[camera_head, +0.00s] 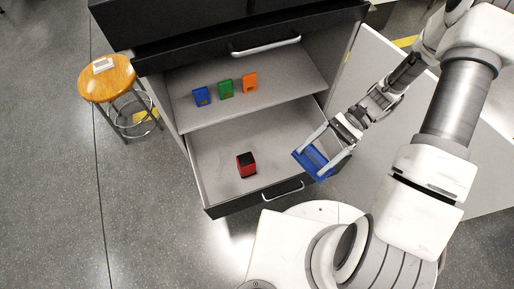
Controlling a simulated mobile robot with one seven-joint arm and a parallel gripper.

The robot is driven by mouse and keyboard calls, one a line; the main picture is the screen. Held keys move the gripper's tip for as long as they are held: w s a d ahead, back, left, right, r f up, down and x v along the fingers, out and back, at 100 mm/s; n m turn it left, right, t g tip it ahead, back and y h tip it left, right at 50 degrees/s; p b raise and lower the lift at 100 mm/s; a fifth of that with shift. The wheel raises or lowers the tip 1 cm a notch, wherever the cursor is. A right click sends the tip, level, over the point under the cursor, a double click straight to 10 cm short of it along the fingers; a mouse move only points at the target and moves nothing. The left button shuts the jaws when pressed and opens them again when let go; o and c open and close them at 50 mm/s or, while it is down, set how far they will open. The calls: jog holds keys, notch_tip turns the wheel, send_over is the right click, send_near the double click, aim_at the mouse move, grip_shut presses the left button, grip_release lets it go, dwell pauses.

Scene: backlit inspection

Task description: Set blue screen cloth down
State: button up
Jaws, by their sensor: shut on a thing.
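A blue cloth-like item (316,161), which I take for the blue screen cloth, is between the fingers of my gripper (321,158). My gripper is shut on it and holds it by the right side of the open lower drawer (215,166). From this angle I cannot tell how high it is above the drawer's rim. A smaller blue item (201,96) stands at the left on the grey shelf (285,68) above the drawer.
A green item (225,89) and an orange item (249,82) stand beside the small blue one. A red and black block (246,164) sits in the lower drawer, with bare floor around it. A wooden stool (107,79) with a small white item stands at the left.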

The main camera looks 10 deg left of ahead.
jog(key=d+f+n+h+b, duration=0.3)
jog(key=d+n+h+b, duration=0.2)
jog(key=d+n+h, duration=1)
jog(key=w+a+r+n+t+h+b, duration=0.1)
jog(key=w+a+n+t+h+b, duration=0.15)
jog(key=w+n+t, duration=0.5)
jog(key=w+a+r+n+t+h+b, duration=0.2)
jog(key=w+n+t+h, duration=0.2)
jog(key=w+n+t, duration=0.35)
jog(key=n+t+y+b, duration=0.4)
jog(key=n+t+y, duration=0.2)
jog(key=n+t, duration=0.1)
send_over(290, 156)
notch_tip(290, 156, down, 26)
jog(key=shift+w+a+f+h+b, duration=0.1)
jog(key=shift+f+h+b, duration=0.5)
jog(key=shift+f, duration=1.3)
jog(key=shift+y, duration=0.25)
